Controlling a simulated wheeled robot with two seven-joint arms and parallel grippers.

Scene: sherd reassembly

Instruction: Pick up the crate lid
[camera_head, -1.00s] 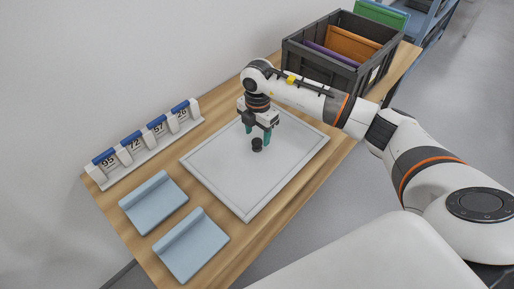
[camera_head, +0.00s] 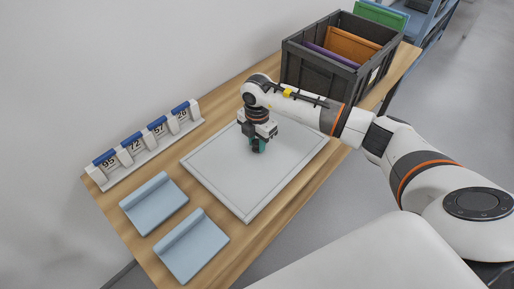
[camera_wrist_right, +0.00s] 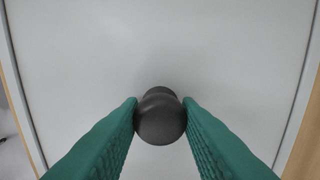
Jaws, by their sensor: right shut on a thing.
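The crate lid (camera_head: 228,187) is a large pale grey panel with a thin dark line near its rim, lying flat on the wooden table. Its dark round knob (camera_wrist_right: 160,117) stands in the middle of it in the right wrist view. My right gripper (camera_head: 258,147) is low over the lid, its green fingers pointing down. In the wrist view the fingers (camera_wrist_right: 160,112) are shut on the knob from both sides. In the head view the gripper hides the knob. My left gripper is not in view.
A dark crate (camera_head: 318,72) holding orange and purple pieces stands at the table's far end. Two pale blue folders (camera_head: 153,203) (camera_head: 191,246) lie at the near left. A numbered rack (camera_head: 150,148) with blue clips stands along the wall side.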

